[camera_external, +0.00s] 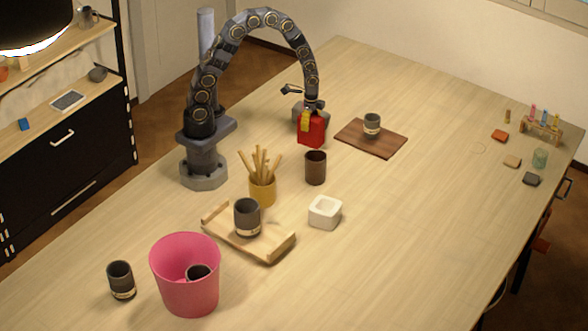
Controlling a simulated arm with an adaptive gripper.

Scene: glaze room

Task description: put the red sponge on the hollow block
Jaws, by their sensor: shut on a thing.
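The red sponge (312,131) is a bright red block in my gripper (309,115), left of the dark board near the middle of the table. My gripper points down and is shut on it; a yellow part shows at its left side. I cannot tell whether the sponge's underside touches the table. The hollow block (325,212) is a small white square block with a hollow in its top. It sits on the table nearer the camera, apart from my gripper, and nothing is on it.
A brown cup (316,168) stands between sponge and block. A yellow pot of sticks (263,191) and a wooden tray (270,249) with a dark cup lie left of the block. A dark board (388,145) bears another cup. A pink bucket (187,285) stands in front.

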